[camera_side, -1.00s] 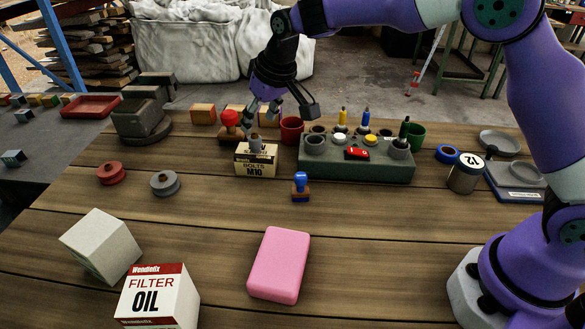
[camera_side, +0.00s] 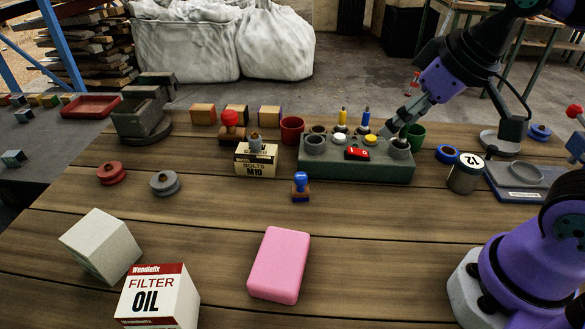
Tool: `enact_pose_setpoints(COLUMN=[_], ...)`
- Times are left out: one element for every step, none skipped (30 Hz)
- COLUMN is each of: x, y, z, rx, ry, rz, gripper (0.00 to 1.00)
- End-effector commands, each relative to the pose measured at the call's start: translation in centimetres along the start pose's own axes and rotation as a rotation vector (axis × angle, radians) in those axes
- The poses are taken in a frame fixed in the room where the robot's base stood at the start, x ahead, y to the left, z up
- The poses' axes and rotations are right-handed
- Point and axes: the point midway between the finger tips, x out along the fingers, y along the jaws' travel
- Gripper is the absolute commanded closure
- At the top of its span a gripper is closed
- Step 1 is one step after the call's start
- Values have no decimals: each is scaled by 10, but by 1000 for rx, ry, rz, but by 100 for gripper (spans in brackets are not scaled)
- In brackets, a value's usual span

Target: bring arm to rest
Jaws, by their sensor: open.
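My gripper (camera_side: 399,118) is at the upper right of the side view, pointing down and left. Its grey fingers are open and look empty. In the picture its tips overlap the right end of the green-grey holder block (camera_side: 350,171). I cannot tell whether they touch it. My arm comes in from the upper right, and part of it is out of the frame.
The block carries a yellow marker (camera_side: 342,119) and a blue marker (camera_side: 364,122). A green cup (camera_side: 415,135), blue tape roll (camera_side: 447,154) and weight (camera_side: 465,173) stand near the gripper. A bolts box (camera_side: 256,163) stands left. The front middle holds a pink block (camera_side: 279,264).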

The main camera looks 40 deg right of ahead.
Motion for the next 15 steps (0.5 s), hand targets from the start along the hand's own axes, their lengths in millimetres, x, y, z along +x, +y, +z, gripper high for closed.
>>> enact_pose_setpoints(x=[0, 1, 1, 2, 2, 2, 3, 3, 3, 3, 3, 3, 3, 3, 3], y=[2, 2, 3, 3, 4, 4, 4, 4, 4, 4, 4, 4, 4, 4, 4], z=[11, 16, 21, 24, 26, 27, 28, 28, 28, 28, 28, 28, 28, 27, 27], rx=[5, 7, 10, 11, 12, 12, 12, 12, 12, 12, 12, 12, 12, 12, 12], ry=[7, 9, 10, 10, 11, 10, 9, 9, 9, 9, 9, 9, 9, 9, 9], rz=[3, 5, 6, 7, 7, 8, 8, 8, 8, 8, 8, 8, 8, 8, 8], gripper=[38, 38, 38, 38, 38, 38, 38, 38, 38, 38, 38, 38, 38, 38, 38])
